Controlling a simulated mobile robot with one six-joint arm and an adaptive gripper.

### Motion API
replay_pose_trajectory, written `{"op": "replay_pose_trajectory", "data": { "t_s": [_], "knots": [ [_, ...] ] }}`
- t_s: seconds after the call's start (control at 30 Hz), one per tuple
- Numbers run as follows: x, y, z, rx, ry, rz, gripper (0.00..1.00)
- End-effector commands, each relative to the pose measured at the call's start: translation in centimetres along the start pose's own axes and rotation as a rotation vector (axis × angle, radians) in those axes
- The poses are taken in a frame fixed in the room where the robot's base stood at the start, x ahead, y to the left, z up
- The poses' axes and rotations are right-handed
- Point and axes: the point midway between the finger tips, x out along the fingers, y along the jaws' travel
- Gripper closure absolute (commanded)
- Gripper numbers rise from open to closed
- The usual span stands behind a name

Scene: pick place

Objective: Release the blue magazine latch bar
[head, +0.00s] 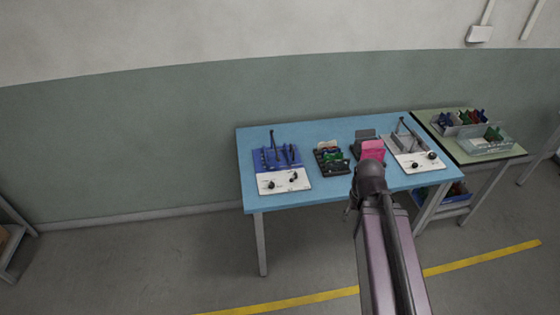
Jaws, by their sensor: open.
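A blue fixture (266,163) stands at the left of the blue table, with several dark blue upright parts and a thin dark upright lever (272,139) at its back. A white plate (284,182) with dark knobs lies at its front. Which part is the latch bar is too small to tell. My arm reaches up from the bottom right to a dark joint at the table's front edge, right of the blue fixture. My gripper cannot be made out; the arm appears to hide it.
The blue table (226,201) also holds a dark tray with coloured parts (332,160), a pink block (373,150) and a grey fixture with a white plate (416,160). A green side table (508,152) with bins stands at the right. Floor left of the table is clear.

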Motion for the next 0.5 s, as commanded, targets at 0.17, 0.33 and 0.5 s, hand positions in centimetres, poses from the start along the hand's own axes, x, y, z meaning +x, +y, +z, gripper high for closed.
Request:
{"op": "replay_pose_trajectory", "data": {
  "t_s": [0.17,0.33,0.5],
  "knots": [
    [0.1,-0.1,-0.1,0.0,0.002,-0.001,0.32],
    [1.0,-0.6,-1.0,0.001,0.029,-0.017,0.32],
    [3.0,-2.3,-3.3,0.013,0.105,-0.059,0.32]
  ]
}}
